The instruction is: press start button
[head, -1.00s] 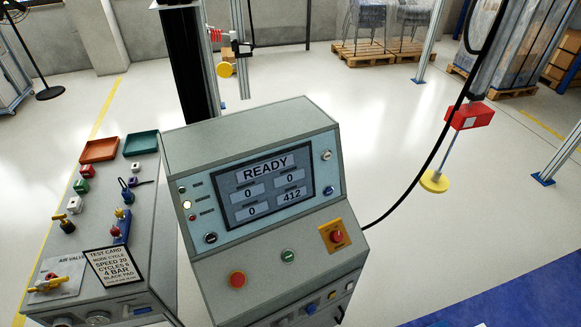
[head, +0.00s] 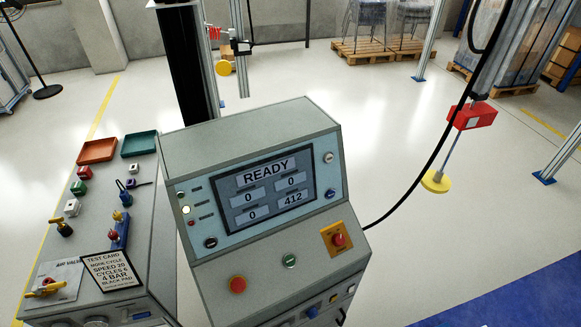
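The grey control console (head: 250,130) stands in the middle of the head view. Its screen (head: 266,192) reads READY with 0, 0, 0 and 412. On the sloped lower panel are a green button (head: 289,260), likely the start button, a red button (head: 238,284) to its left, and a red mushroom button on a yellow plate (head: 337,239) to its right. The green button's label is too small to read. Neither of my grippers is in view.
Left of the console, a grey bench holds an orange tray (head: 97,151), a green tray (head: 139,143), small switches, a yellow-handled air valve (head: 45,288) and a test card (head: 108,270). A black cable (head: 430,162) hangs at the right. A blue mat (head: 500,296) lies at the lower right.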

